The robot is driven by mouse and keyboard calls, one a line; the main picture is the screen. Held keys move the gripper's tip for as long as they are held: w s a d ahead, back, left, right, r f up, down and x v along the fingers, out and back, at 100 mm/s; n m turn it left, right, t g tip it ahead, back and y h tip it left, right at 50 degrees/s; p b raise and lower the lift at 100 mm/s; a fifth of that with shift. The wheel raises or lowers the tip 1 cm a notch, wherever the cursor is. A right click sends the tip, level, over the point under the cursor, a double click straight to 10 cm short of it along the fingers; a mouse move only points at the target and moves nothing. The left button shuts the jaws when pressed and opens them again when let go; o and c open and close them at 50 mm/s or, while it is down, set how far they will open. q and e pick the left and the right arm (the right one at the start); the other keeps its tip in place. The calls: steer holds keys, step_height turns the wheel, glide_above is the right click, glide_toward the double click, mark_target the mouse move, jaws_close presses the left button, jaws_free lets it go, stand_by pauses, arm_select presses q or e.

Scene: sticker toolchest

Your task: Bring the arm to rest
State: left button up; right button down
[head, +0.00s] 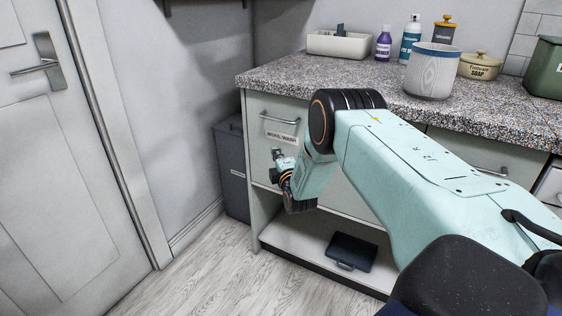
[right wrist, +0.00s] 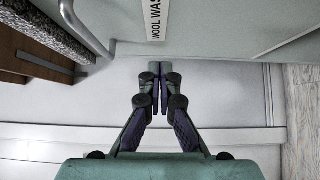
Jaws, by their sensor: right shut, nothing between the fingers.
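My right arm (head: 425,170) reaches in from the right and bends down at its elbow in front of the counter unit. My right gripper (head: 277,165) is beside the labelled drawer front. In the right wrist view the two fingers of the right gripper (right wrist: 160,78) meet at their tips, shut with nothing between them. The drawer front (head: 270,125) carries a metal handle (head: 280,118) and a label that reads WOOL WASH in the right wrist view (right wrist: 155,18). I cannot tell whether the gripper touches the drawer front. My left gripper does not show.
A dark toolbox (head: 351,251) lies on the low shelf (head: 300,243). A grey bin (head: 232,170) stands left of the unit. The floor (head: 205,275) is clear.

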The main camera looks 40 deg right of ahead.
steer(key=p+v, duration=0.2)
steer(key=v, duration=0.4)
